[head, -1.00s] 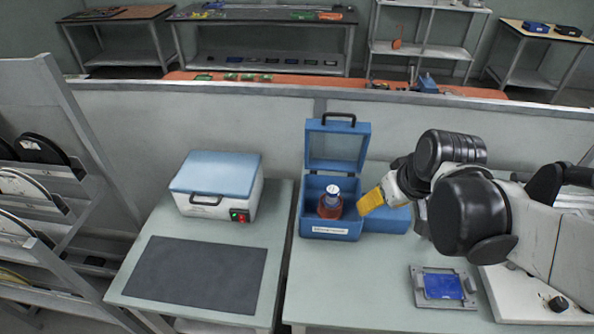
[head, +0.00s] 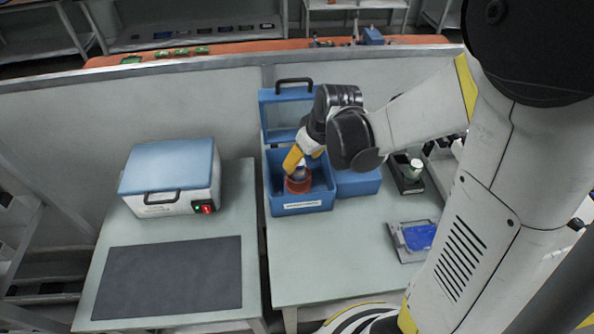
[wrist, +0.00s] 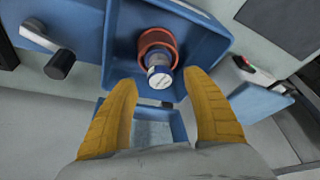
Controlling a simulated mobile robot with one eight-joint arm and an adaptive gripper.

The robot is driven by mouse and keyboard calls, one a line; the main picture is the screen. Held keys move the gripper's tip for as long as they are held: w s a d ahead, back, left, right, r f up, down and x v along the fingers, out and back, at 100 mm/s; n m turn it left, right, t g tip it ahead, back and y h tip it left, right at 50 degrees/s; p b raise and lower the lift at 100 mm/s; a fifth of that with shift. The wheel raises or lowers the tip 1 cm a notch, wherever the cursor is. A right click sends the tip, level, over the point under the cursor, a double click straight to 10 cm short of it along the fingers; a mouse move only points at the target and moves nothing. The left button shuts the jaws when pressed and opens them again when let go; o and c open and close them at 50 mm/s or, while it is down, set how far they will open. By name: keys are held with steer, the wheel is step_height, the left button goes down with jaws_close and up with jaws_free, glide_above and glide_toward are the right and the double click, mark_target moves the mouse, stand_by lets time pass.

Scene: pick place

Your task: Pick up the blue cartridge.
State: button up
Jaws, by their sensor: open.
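A bluish cylinder with a white labelled top (wrist: 160,77), likely the blue cartridge, stands in an orange-red ring or base (wrist: 158,42) inside an open blue box (head: 318,202). In the head view the cylinder is partly covered by my gripper, and the orange-red base (head: 298,185) shows below it. My gripper (wrist: 160,75) is open, with its yellow fingers on either side of the cylinder's top in the wrist view. Contact cannot be made out. In the head view one yellow finger (head: 293,158) shows over the box.
The box's lid stands open behind it. A white case with a blue lid (head: 170,168) and a dark mat (head: 175,275) lie on the left table. A grey fixture with a blue plate (head: 418,238) and a dark holder with a green-white item (head: 408,176) are at right.

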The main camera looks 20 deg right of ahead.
mark_target(299, 172)
steer(key=b+x, duration=0.1)
steer(key=x, duration=0.3)
steer(key=shift+r, duration=0.2)
jaws_close()
